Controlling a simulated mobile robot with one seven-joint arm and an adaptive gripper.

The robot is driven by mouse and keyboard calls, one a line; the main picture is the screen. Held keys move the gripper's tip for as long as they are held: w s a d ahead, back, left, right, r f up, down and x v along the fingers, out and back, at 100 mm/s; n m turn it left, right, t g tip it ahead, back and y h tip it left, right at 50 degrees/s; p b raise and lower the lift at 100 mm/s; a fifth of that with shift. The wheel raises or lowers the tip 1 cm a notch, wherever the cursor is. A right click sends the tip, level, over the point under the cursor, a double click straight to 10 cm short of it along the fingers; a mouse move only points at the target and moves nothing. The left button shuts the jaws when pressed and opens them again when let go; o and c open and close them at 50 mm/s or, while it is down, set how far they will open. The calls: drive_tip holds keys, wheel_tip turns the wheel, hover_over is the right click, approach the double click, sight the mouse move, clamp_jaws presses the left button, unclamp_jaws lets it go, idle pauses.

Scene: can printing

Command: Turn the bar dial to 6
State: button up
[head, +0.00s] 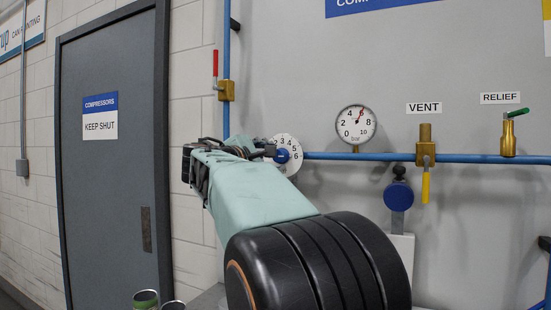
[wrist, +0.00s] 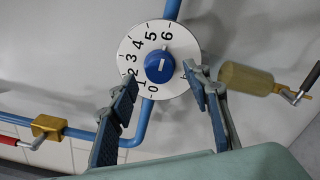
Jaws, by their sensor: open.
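The bar dial is a white disc (wrist: 133,46) on the grey wall, numbered 0 to 6, with a round blue knob (wrist: 159,67) at its centre. The knob bears a short white mark; which number it points at I cannot tell. In the head view the disc (head: 288,142) shows just beyond my gripper (head: 268,150), which partly hides it. In the wrist view my gripper (wrist: 160,80) is open and empty. Its fingers spread to either side of the knob, overlapping the disc's lower edges; contact with the knob is not visible.
A blue pipe (head: 385,157) runs right to the vent valve (head: 426,150) and relief valve (head: 508,138). A red-handled valve (head: 226,90) is up left.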

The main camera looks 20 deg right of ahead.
drive_tip(key=v, duration=0.9)
drive_tip(key=shift+s, duration=0.1)
